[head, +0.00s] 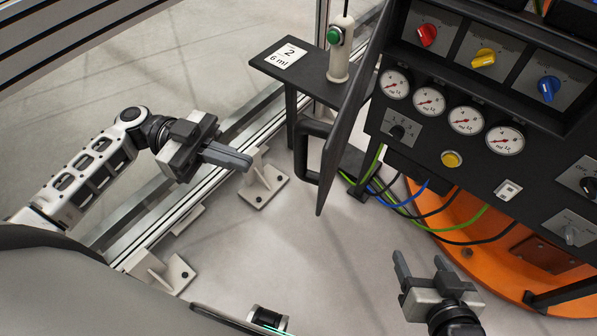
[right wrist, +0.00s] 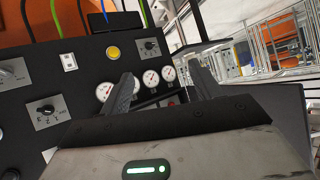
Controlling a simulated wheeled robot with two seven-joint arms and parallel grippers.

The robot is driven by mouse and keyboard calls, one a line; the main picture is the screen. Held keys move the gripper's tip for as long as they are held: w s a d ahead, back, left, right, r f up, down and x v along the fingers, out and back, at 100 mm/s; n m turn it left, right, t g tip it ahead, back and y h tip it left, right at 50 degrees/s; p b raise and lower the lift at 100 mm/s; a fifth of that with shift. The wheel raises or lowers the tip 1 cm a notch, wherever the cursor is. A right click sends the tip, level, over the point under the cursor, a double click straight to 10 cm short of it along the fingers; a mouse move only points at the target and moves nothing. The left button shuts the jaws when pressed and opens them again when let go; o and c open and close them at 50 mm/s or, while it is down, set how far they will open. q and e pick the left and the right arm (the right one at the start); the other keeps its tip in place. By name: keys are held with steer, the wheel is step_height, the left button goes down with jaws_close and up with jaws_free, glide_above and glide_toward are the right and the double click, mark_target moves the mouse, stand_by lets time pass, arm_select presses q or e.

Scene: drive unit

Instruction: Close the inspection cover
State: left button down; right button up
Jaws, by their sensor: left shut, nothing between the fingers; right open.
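The inspection cover (head: 345,122) is a dark flat panel standing open at the left side of the black drive unit panel (head: 400,140). It is seen nearly edge-on, with a black bar handle (head: 308,155) on its left face. My left gripper (head: 249,162) is shut and empty, left of the handle and apart from it. My right gripper (head: 419,257) is open and empty, below the cables and right of the cover. Its fingers frame the gauges in the right wrist view (right wrist: 162,80).
A small dark shelf (head: 262,68) with a label and a green-button post (head: 339,60) stands behind the cover. Loose cables (head: 410,205) hang under the panel above an orange base (head: 450,215). White brackets (head: 262,182) sit on the floor by a metal rail.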

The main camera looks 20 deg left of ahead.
arm_select(q)
steer(key=d+p, duration=0.3)
steer(key=d, duration=0.8)
steer(key=shift+s, duration=0.25)
